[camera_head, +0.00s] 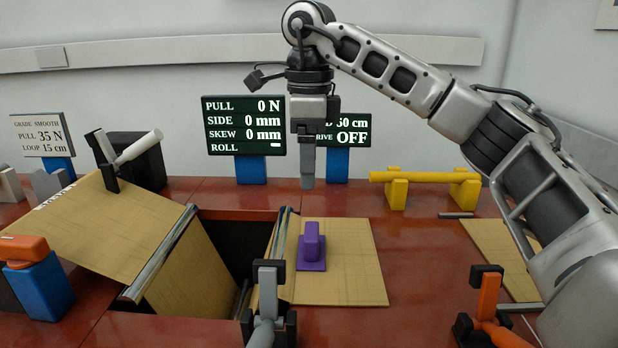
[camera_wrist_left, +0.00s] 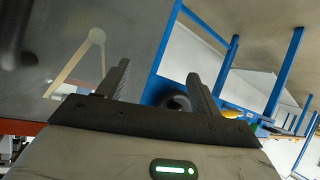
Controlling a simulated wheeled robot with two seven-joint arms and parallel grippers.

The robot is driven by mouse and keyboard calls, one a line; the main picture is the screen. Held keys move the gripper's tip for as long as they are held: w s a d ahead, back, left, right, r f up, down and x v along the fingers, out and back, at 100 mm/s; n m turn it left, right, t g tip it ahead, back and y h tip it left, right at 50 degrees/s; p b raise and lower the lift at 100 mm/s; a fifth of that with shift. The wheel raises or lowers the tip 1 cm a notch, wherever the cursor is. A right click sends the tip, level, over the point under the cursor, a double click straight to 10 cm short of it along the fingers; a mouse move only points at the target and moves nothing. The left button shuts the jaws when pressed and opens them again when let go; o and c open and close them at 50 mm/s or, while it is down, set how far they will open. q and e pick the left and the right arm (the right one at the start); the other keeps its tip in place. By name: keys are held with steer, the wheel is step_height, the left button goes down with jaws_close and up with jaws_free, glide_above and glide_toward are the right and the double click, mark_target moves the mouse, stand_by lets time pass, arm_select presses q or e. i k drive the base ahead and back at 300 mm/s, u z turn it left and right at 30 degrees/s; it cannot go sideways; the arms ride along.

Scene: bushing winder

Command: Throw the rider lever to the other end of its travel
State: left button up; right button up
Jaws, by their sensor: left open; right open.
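No lever carries a readable rider label, so I cannot tell which is the rider lever. A white-handled lever (camera_head: 138,147) slants up to the right beside a black block at the left. A grey lever (camera_head: 266,312) stands in a black bracket at the front middle. An orange lever (camera_head: 487,308) stands in a black bracket at the front right. My right gripper (camera_head: 307,178) points down, empty, in front of the displays and apart from all three levers. My left gripper (camera_wrist_left: 161,88) is open and empty in the left wrist view; the head view does not show it.
A purple block (camera_head: 312,247) sits on a tan panel (camera_head: 352,270) right of a dark opening (camera_head: 236,232). A tan sloped sheet (camera_head: 110,225) lies left. A yellow bar (camera_head: 425,177) stands behind. Displays (camera_head: 243,125) read PULL 0 N and DRIVE OFF. An orange-topped blue block (camera_head: 38,285) is front left.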

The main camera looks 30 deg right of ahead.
mark_target(268, 273)
steer(key=k, duration=1)
